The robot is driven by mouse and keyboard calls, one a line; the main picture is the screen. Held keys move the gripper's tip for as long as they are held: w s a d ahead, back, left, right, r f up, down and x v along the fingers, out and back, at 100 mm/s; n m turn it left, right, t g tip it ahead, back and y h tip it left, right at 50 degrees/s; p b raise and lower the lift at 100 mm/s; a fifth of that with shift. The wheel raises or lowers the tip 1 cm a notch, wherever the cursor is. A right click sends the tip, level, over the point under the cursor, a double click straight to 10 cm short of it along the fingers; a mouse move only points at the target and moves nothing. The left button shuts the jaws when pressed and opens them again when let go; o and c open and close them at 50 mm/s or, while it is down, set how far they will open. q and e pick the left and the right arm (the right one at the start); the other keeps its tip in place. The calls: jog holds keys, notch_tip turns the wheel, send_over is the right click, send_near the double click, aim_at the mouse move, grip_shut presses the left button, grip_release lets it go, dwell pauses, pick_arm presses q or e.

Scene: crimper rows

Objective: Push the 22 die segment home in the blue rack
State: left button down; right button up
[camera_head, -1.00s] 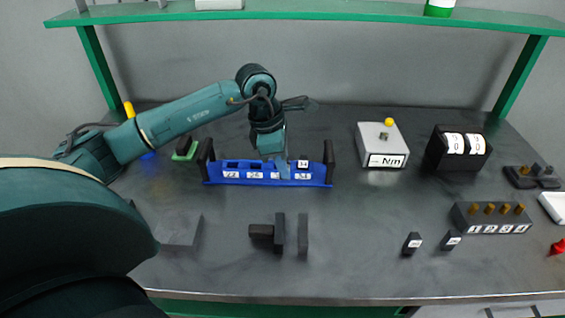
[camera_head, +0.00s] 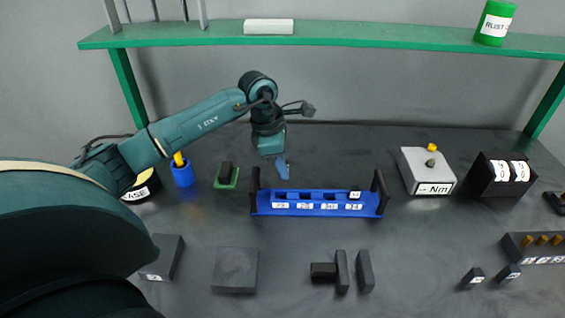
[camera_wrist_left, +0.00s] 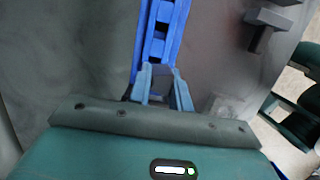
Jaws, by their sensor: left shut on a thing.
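The blue rack (camera_head: 330,210) stands mid-table with a row of slots, number labels along its front and a black post at each end. A small dark segment with a white label (camera_head: 355,194) sits in its rightmost slot. My left gripper (camera_head: 283,168) is above the rack's left end, behind its front edge. In the left wrist view the left gripper (camera_wrist_left: 162,92) is shut on a dark grey block (camera_wrist_left: 161,78); its number is not readable. The rack (camera_wrist_left: 165,25) runs away from the fingertips there. My right gripper is not in view.
A green block base (camera_head: 227,177) and a blue cup (camera_head: 183,174) stand left of the rack. Dark blocks (camera_head: 235,270) lie in front. A torque box (camera_head: 427,172) and a counter (camera_head: 500,177) stand right. A green shelf (camera_head: 370,36) spans the back.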

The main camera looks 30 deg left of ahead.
pick_arm(q)
jog(key=shift+a+r, duration=0.1)
jog(key=shift+a, duration=0.4)
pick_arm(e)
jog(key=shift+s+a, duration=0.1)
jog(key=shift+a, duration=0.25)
pick_arm(q)
jog(key=b+x, duration=0.2)
jog(key=x, duration=0.1)
jog(key=a+b+x, duration=0.1)
jog(key=b, duration=0.1)
jog(key=shift+s+d+f, duration=0.1)
jog(key=shift+s+f, duration=0.15)
jog(key=shift+f, duration=0.25)
jog(key=shift+f+b, duration=0.4)
jog(key=shift+b, duration=0.05)
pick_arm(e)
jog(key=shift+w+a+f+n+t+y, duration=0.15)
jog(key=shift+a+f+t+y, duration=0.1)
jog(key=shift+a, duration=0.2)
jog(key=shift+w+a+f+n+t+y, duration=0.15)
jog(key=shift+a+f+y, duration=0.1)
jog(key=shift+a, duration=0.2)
